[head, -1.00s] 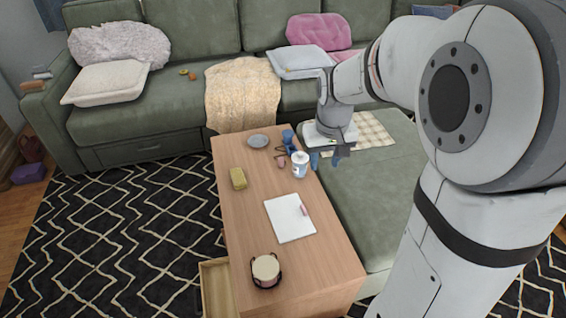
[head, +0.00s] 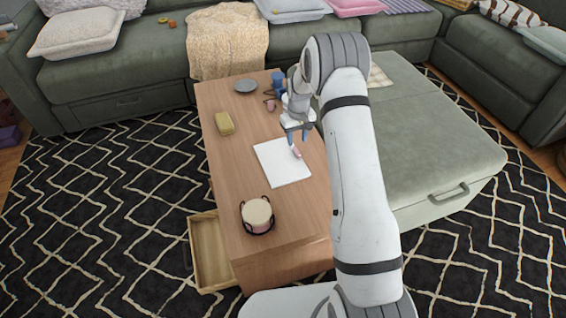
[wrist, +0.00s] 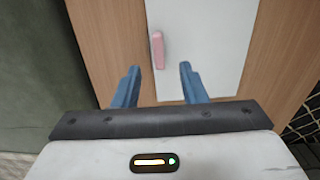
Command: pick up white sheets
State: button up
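The white sheets (head: 277,167) lie flat on the wooden coffee table, with a small pink block (head: 297,153) on their upper right part. In the wrist view the white sheets (wrist: 208,50) are ahead of the fingers, and the pink block (wrist: 158,50) lies near their left edge. My gripper (head: 298,140) is above the sheets' upper right edge; its blue fingers also show in the wrist view (wrist: 158,84). The fingers are apart with nothing between them. I cannot tell exactly how high they are above the table.
The coffee table (head: 232,175) also bears a yellow block (head: 224,123), a grey plate (head: 246,86), a blue object (head: 277,80) and a round drum-like container (head: 257,213). An open drawer (head: 211,252) sticks out at its left. A green ottoman (head: 430,140) stands at the right.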

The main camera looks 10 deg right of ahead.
aim_at(297, 150)
notch_tip(297, 150, down, 6)
jog(key=shift+d+f+b, duration=0.1)
jog(key=shift+f+b, duration=0.1)
jog(key=shift+b, duration=0.7)
jog(key=shift+c, duration=0.2)
jog(key=shift+r, duration=0.1)
grip_shut()
